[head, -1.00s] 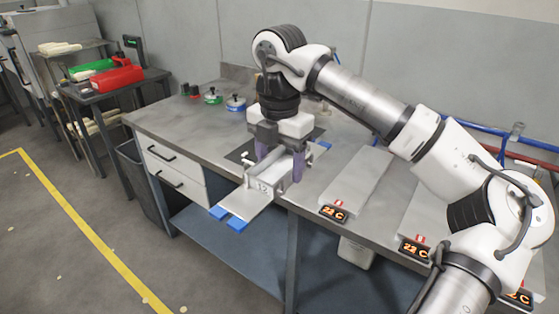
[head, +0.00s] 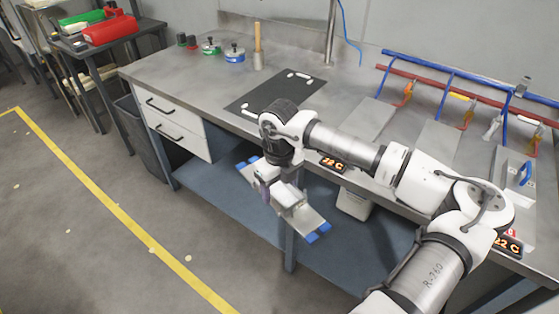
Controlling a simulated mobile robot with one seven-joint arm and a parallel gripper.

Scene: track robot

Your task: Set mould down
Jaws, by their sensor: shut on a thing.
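The mould (head: 303,215) is a pale metal piece with flat plates and blue tips at its ends. My gripper (head: 272,190) is shut on it and holds it in front of the workbench's front edge. The mould hangs clear of the bench top, with one blue-tipped end toward the upper left and the other toward the lower right. My gripper and wrist hide part of its middle.
A black mat (head: 262,97) with white corner pieces lies bare on the workbench (head: 180,75). Grey plates (head: 362,120) with temperature displays (head: 335,164) line the bench to the right. A wooden-handled tool (head: 258,45) and tins (head: 234,54) stand at the back.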

